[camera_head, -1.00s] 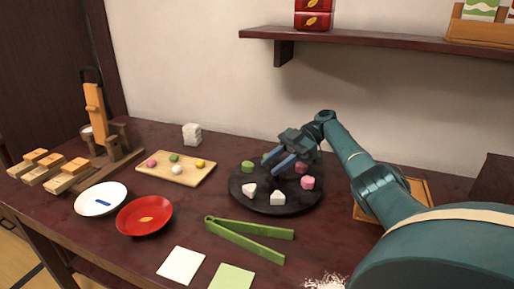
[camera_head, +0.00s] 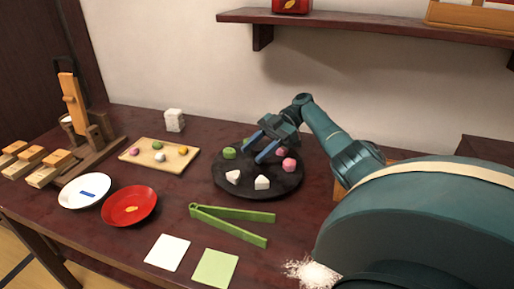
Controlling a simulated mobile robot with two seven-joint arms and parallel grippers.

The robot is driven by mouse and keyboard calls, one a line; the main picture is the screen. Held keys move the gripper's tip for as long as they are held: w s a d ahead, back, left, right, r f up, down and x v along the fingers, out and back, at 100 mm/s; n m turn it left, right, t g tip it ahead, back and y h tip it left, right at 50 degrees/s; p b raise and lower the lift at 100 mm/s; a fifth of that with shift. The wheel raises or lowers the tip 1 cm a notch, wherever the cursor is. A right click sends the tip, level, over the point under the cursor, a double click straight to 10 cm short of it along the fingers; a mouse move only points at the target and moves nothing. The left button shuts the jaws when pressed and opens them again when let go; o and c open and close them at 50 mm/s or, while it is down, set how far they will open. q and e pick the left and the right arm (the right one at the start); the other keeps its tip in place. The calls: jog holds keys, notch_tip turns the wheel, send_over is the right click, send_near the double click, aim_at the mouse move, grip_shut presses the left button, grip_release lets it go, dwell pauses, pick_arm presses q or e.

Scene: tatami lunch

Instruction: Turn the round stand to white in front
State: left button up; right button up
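The round stand (camera_head: 258,188) is a dark disc on the table right of centre. Two white pieces, one at front left (camera_head: 233,177) and one at the front (camera_head: 262,182), sit on its near side. A green piece (camera_head: 229,153) sits at its left, and pink pieces, one at the right (camera_head: 289,165) and one behind it (camera_head: 281,152), sit on its right side. My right gripper (camera_head: 257,153) is over the back half of the stand, its two blue fingers apart with nothing seen between them. Whether the fingertips touch the stand is unclear. My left gripper is not in view.
Green tongs (camera_head: 230,213) lie in front of the stand. A red plate (camera_head: 128,206), a white plate (camera_head: 83,191) and a wooden board (camera_head: 160,155) with small balls are to the left. White and green squares (camera_head: 167,252) lie at the front. A shelf (camera_head: 370,25) hangs above.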

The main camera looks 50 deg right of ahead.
aim_at(257, 147)
jog(key=shift+o, duration=0.8)
jog(key=shift+r, duration=0.1)
notch_tip(257, 147, up, 9)
jog(key=shift+p, duration=1)
jog(key=shift+r, duration=0.5)
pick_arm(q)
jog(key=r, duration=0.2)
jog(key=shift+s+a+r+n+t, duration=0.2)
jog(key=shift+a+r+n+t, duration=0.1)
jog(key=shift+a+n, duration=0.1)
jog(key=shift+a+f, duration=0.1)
pick_arm(e)
jog(key=shift+f, duration=0.1)
